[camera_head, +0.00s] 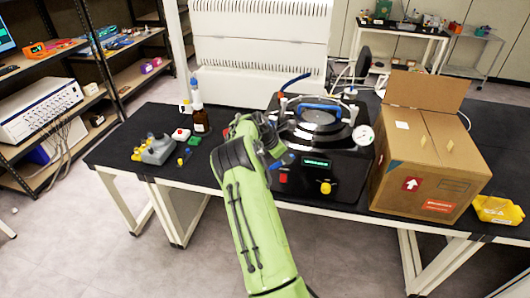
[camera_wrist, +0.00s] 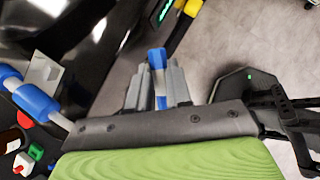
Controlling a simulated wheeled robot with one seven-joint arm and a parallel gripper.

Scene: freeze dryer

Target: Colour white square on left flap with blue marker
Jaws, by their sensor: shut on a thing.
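The cardboard box (camera_head: 412,165) stands on the right part of the black bench. Its back flap is raised, and the left flap lies flat on top with a small white square (camera_head: 402,125) near its far end. My gripper (camera_wrist: 157,85) is shut on the blue marker (camera_wrist: 157,58), whose blue end sticks up between the fingers in the wrist view. In the head view my gripper is in front of the freeze dryer, left of the box and apart from it. The wrist view does not show the box.
The freeze dryer (camera_head: 347,175), with a blue handle and a gauge, stands between my arm and the box. A brown bottle (camera_head: 201,122) and a grey holder (camera_head: 156,150) stand left on the bench.

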